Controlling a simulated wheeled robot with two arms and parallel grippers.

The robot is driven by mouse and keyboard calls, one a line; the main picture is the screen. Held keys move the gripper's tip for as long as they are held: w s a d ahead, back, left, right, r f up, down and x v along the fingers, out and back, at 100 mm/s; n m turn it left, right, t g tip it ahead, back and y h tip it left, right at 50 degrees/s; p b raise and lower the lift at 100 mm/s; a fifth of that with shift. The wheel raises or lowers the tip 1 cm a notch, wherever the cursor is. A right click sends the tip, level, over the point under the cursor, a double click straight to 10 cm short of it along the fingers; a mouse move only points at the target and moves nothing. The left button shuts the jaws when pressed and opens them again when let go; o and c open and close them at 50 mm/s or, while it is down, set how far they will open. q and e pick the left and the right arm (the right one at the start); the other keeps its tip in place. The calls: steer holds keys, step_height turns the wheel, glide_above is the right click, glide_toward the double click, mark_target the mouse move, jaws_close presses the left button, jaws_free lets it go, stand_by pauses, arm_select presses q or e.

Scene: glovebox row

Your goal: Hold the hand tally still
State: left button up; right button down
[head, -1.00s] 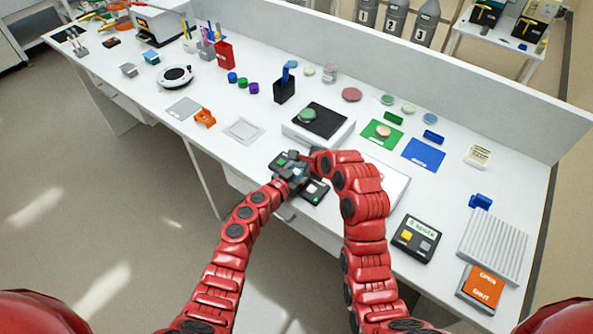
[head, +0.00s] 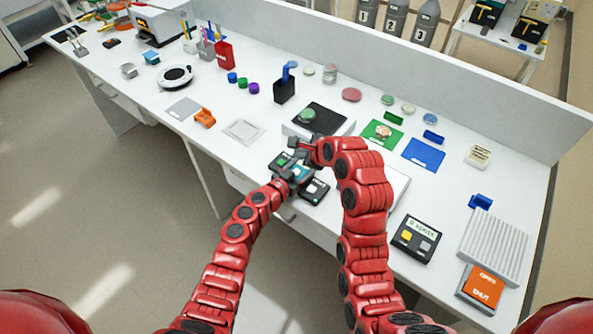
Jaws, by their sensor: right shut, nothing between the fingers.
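A black device (head: 316,190) with small green and pale parts lies at the front edge of the white bench in the head view. It may be the hand tally, but its details are too small to be sure. My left gripper (head: 294,171) is right over its middle and hides part of it, with a teal patch showing at the fingers. I cannot tell whether the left fingers are closed on it. My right gripper (head: 297,147) is shut and empty, just beyond and above the left one, apart from the device.
A pale scale with a black top (head: 322,119) stands behind the grippers. A black counter box (head: 418,238) with a display, an orange-labelled box (head: 483,289) and a ribbed rack (head: 493,246) are at right. A pale square tray (head: 244,131) lies to the left.

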stand_by(0.3)
arm_select(q)
steer(key=o, duration=1.5)
